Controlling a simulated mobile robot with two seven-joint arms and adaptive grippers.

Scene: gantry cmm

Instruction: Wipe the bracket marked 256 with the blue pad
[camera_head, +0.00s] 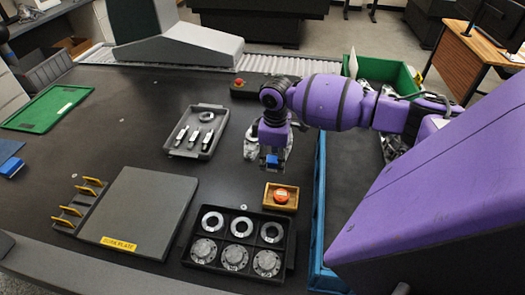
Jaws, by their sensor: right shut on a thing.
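My right gripper (270,150) points down above the dark table, right of the grey parts tray. It is shut on a small blue block that looks like the blue pad (271,161). The pad appears held above the table, apart from other things. I cannot read the number 256 anywhere, so I cannot tell which thing is the bracket. My left gripper is not in view.
A grey tray (218,110) holds metal parts. A black tray (223,222) holds rings and discs. A small orange-brown box (292,189) stands below the gripper. A grey plate (140,205), a green mat (47,107) and a blue-rimmed bin (319,200) surround clear table.

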